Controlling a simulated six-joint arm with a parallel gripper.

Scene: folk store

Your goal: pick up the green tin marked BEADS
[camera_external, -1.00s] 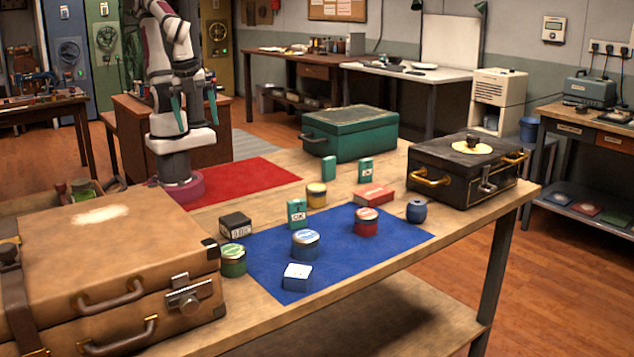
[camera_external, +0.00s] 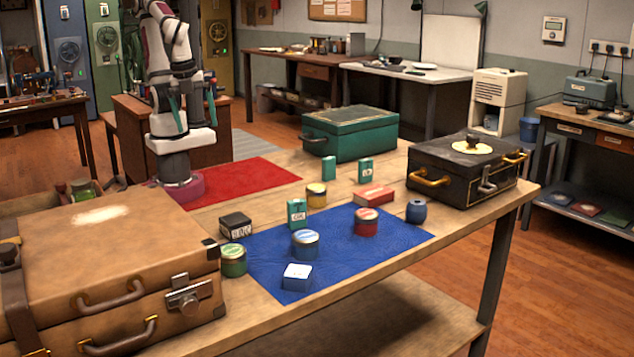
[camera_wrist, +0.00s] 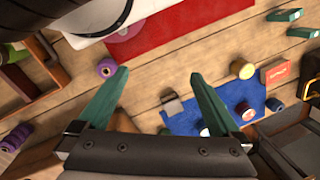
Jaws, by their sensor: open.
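A round green tin (camera_external: 233,261) stands on the bare wood beside the left edge of the blue cloth, close to the tan suitcase. Its lid has a pale label that is too small to read. An upright teal packet (camera_external: 297,213) stands at the cloth's back edge, and two more teal packets stand farther back. My gripper (camera_external: 194,110) is high near my base, far behind and above the green tin. In the wrist view my gripper (camera_wrist: 158,78) is open, with nothing between its teal fingers.
A dark box (camera_external: 235,225) stands just behind the green tin, and the tan suitcase (camera_external: 110,240) is left of it. The blue cloth (camera_external: 340,255) bears a blue tin (camera_external: 305,243), a small blue box (camera_external: 297,277) and a red tin (camera_external: 366,222). A black case (camera_external: 465,170) stands right.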

